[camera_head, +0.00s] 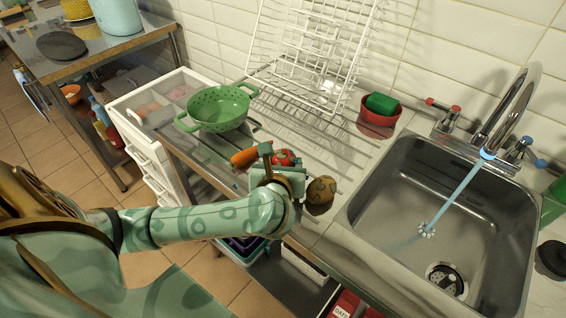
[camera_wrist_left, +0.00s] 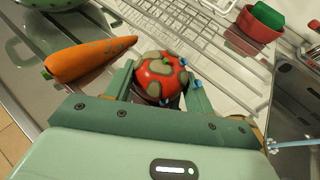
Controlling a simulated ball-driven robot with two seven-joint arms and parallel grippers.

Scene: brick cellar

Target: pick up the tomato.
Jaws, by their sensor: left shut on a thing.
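The tomato (camera_wrist_left: 160,76) is round and red with greenish-brown patches. In the head view the tomato (camera_head: 284,158) shows just beyond my left gripper, partly hidden by it. My left gripper (camera_wrist_left: 163,84) is shut on the tomato, with one finger on each side of it. In the head view my left gripper (camera_head: 278,160) is over the steel drainboard, left of the sink. I cannot tell whether the tomato is touching the drainboard. My right gripper is not in view.
A carrot (camera_wrist_left: 88,60) lies close to the left of the tomato. A brown potato-like thing (camera_head: 321,190) sits right of my gripper. A green colander (camera_head: 220,108), a white dish rack (camera_head: 310,60) and a red bowl (camera_head: 378,115) stand behind. Water runs into the sink (camera_head: 400,200).

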